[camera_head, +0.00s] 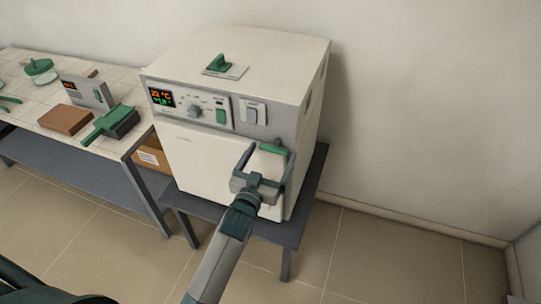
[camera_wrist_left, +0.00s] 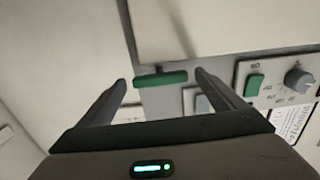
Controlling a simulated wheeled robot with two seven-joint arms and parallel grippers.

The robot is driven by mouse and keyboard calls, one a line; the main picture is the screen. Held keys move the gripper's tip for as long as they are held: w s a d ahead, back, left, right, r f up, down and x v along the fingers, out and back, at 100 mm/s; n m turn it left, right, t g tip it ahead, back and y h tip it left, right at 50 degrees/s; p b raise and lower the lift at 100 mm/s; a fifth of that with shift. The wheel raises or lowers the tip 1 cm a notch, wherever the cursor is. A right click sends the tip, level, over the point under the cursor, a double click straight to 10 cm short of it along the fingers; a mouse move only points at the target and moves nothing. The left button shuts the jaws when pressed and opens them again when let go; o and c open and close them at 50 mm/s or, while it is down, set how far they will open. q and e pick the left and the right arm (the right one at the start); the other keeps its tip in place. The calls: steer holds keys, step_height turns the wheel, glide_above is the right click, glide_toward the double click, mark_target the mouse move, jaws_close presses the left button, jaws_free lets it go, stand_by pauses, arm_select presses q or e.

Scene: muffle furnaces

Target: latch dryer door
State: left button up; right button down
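The dryer is a white box-shaped oven (camera_head: 250,62) with a grey control panel, standing on a dark table. Its white front door (camera_head: 205,165) looks shut, though I cannot tell whether it is latched. A green latch handle (camera_head: 272,148) sits at the door's upper right, just below the panel. My left gripper (camera_head: 266,158) is open in front of the door, its fingers reaching toward the handle. In the left wrist view the green handle (camera_wrist_left: 160,78) shows between the open, spread fingertips, with visible gaps at both sides. My right gripper is not in view.
The panel carries a lit display (camera_head: 161,97), a knob (camera_head: 194,110) and switches. A tiled bench (camera_head: 50,90) at left holds a brown block (camera_head: 66,120) and other items. The floor at right is free.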

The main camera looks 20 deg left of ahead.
arm_select(q)
steer(key=c, duration=0.9)
steer(key=shift+c, duration=0.2)
steer(key=shift+n, duration=0.4)
steer(key=n+p, duration=0.1)
steer(key=n, duration=0.2)
steer(key=shift+n, duration=0.3)
steer(key=n+p, duration=0.1)
steer(key=n, duration=0.3)
steer(key=shift+r+n, duration=0.1)
steer(key=shift+n, duration=0.2)
steer(key=n+p, duration=0.1)
steer(key=n, duration=0.3)
steer(key=n+p, duration=0.1)
steer(key=n, duration=0.3)
steer(key=shift+n, duration=0.4)
